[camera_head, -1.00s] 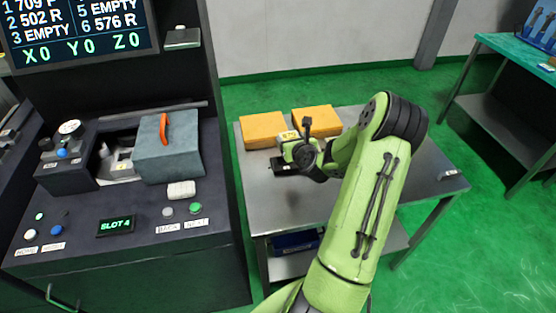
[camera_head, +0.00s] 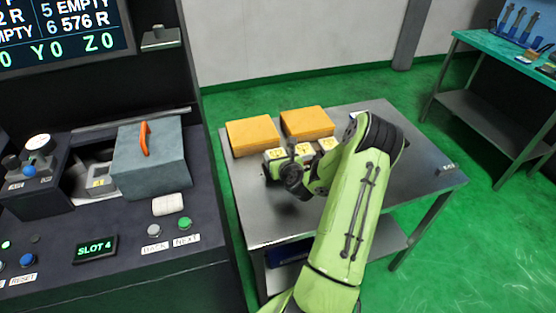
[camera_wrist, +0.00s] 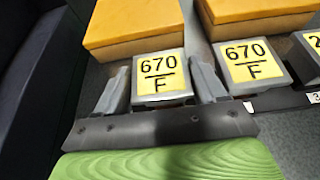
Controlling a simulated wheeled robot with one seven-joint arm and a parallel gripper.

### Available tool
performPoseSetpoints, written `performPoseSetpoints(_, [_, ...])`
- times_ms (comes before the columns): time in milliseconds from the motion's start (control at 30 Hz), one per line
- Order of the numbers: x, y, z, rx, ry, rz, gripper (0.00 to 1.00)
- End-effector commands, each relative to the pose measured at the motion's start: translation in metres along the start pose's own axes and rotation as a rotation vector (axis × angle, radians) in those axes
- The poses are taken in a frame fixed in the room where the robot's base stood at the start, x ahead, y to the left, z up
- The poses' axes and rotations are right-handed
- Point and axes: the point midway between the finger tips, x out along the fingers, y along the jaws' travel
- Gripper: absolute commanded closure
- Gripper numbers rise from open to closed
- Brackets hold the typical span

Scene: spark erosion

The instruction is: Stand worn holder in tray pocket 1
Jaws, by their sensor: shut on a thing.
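My gripper (camera_wrist: 160,82) is shut on a grey holder with a yellow label reading 670 F (camera_wrist: 158,72); one finger stands on each side of it. The held holder looks upright, its label facing up. The dark tray (camera_wrist: 288,101) shows at the right, with a small tag 3 on its front edge. A second holder marked 670 F (camera_wrist: 242,58) stands to the right of the held one, and a third is cut off at the frame edge. In the head view my gripper (camera_head: 283,172) is at the row of holders. The held holder's underside and pocket are hidden.
Two orange-yellow boxes (camera_head: 252,135) (camera_head: 307,122) lie just behind the holders on the metal table (camera_head: 400,180). The table's right side is mostly clear. The dark machine with its control panel (camera_head: 95,250) stands at the left.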

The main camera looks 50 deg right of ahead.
Motion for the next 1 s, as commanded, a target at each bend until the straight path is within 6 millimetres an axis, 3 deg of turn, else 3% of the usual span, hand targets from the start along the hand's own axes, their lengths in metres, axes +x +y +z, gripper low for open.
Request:
performPoseSetpoints(200, [0.001,0.001,0.000,0.001,-0.004,0.001,0.87])
performPoseSetpoints(233, [0.001,0.001,-0.002,0.000,0.000,0.001,0.28])
performPoseSetpoints(400, [0.001,0.001,-0.001,0.000,0.000,0.001,0.04])
performPoseSetpoints(733, [-0.004,0.000,0.003,-0.001,0.001,0.001,0.04])
performPoseSetpoints(867, [-0.031,-0.001,0.001,0.002,0.004,0.000,0.04])
performPoseSetpoints(1000, [-0.071,-0.001,-0.001,0.003,0.004,-0.002,0.04])
